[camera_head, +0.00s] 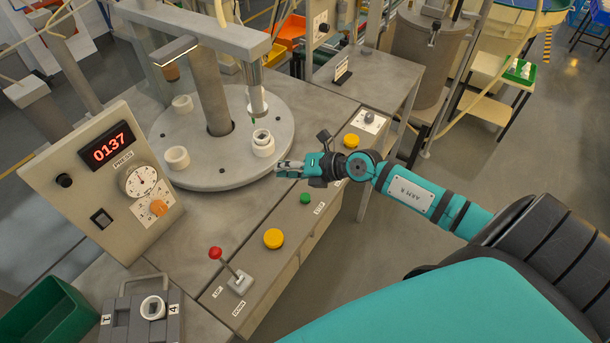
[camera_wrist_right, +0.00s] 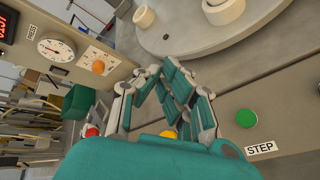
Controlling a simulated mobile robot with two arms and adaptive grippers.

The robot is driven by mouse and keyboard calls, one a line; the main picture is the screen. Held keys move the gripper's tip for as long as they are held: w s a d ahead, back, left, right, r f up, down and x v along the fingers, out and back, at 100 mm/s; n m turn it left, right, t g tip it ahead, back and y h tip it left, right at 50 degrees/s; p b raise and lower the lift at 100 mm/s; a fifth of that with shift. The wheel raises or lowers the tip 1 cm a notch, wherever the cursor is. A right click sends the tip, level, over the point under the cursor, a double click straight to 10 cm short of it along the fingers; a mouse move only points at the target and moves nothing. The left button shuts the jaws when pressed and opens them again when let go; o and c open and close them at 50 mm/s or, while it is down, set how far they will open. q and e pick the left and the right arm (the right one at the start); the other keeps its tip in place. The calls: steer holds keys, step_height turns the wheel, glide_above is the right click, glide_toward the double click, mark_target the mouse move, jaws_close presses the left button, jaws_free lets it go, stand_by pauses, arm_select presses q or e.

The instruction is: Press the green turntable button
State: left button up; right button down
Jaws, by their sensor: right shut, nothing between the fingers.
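The green button (camera_head: 305,199) sits on the sloped front strip of the bench. It also shows in the right wrist view (camera_wrist_right: 246,118), above a STEP label. My right gripper (camera_head: 281,169) is shut and empty, above the bench between the turntable's edge and the green button; it does not touch the button. Its closed fingers (camera_wrist_right: 166,72) show in the right wrist view, with the button to their right. The grey round turntable (camera_head: 215,176) carries several white rings. My left gripper is not in view.
Yellow buttons sit on the same strip, one nearer (camera_head: 273,238) and one farther (camera_head: 351,140). A red-knobbed lever (camera_head: 215,252) stands at the near end. A press head (camera_head: 256,95) hangs over the turntable. A control panel (camera_head: 105,185) with a dial stands left.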

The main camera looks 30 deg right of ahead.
steer(key=d+f+n+g+h, duration=0.2)
steer(key=d, duration=0.4)
steer(key=shift+s+d+f+h, duration=0.2)
steer(key=shift+s+f+h, duration=0.1)
steer(key=shift+h, duration=0.1)
steer(key=b, duration=0.7)
glide_above(307, 195)
step_height(307, 195, down, 8)
steer(key=shift+w+r, duration=0.1)
steer(key=shift+r, duration=0.15)
steer(key=shift+f, duration=0.6)
steer(key=shift+f+b, duration=0.15)
steer(key=shift+b, duration=0.15)
steer(key=shift+f, duration=0.3)
